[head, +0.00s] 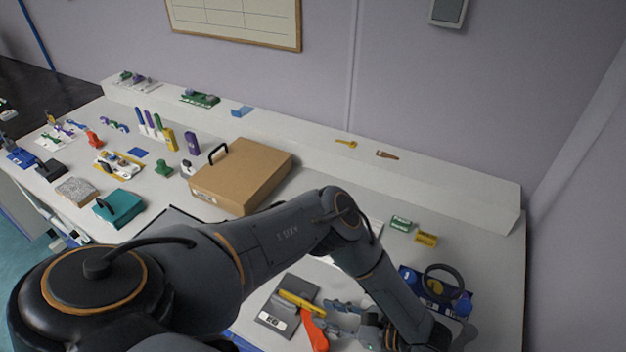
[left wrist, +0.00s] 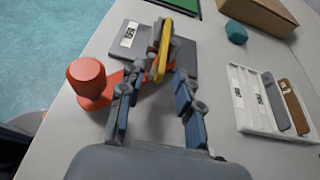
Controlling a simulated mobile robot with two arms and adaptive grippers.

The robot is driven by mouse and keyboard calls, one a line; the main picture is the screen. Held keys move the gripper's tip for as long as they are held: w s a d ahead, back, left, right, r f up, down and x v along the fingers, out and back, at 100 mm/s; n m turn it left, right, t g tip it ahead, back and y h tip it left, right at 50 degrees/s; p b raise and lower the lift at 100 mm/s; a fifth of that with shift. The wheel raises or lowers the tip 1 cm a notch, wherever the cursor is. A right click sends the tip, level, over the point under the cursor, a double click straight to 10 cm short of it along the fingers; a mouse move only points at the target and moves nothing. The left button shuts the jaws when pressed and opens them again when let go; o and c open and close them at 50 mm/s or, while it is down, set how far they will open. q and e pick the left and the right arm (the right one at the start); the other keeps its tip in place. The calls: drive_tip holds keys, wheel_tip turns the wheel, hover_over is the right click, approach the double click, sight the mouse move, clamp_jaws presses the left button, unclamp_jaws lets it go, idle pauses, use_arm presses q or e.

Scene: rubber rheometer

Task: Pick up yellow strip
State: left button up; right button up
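The yellow strip (head: 300,302) lies on a dark grey block with a white label (head: 283,318), near the front of the table. In the left wrist view the yellow strip (left wrist: 163,50) points lengthwise toward the gripper. My left gripper (head: 332,315) reaches in from the right side of the block, low over the table. In the wrist view my left gripper (left wrist: 159,75) has its fingers apart, one on each side of the strip's near end, with gaps showing. Whether a finger touches the strip cannot be told. My right gripper is not in view.
A red-orange knobbed tool (left wrist: 88,82) lies close beside the left finger. A white tray (left wrist: 240,112) with grey and brown strips stands to the right in the wrist view.

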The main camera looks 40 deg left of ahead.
use_arm(q)
drive_tip(key=shift+d+r, duration=0.1)
clamp_jaws()
